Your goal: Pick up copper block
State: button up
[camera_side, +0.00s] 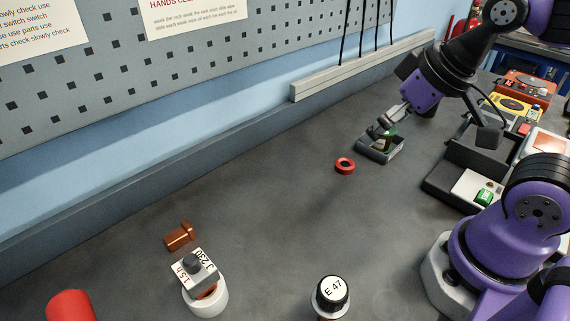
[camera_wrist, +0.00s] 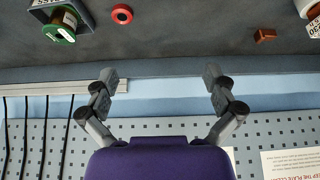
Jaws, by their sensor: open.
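The copper block (camera_side: 180,236) lies on the grey bench at the lower left of the side view, beside a white cup-like holder. It also shows as a small brown block in the wrist view (camera_wrist: 265,35), at the upper right. My gripper (camera_side: 380,128) is far from it, up and to the right in the side view, appearing in front of a small grey tray. In the wrist view my gripper (camera_wrist: 160,74) has its two fingers spread wide with nothing between them.
The white holder (camera_side: 208,299) carries a labelled plate with a dark knob. A grey tray (camera_side: 373,151) holds a green-and-white spool (camera_wrist: 62,28). A red ring (camera_side: 344,166) and a black-and-white jar (camera_side: 331,294) stand on the bench. A perforated wall panel (camera_side: 190,60) rises behind. Mid-bench is mostly clear.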

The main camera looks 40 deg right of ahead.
dwell(0.4)
jog(key=c, duration=0.5)
jog(key=n+g+y, duration=0.4)
jog(key=n+g, duration=0.2)
jog(key=n, duration=1.2)
send_over(183, 231)
jog(key=d, duration=0.3)
notch_tip(183, 231, down, 12)
jog(key=shift+f, duration=0.15)
jog(key=shift+a+x, duration=0.2)
jog(key=shift+x, duration=1.15)
jog(key=shift+a+x, duration=0.2)
jog(key=shift+x, duration=1.1)
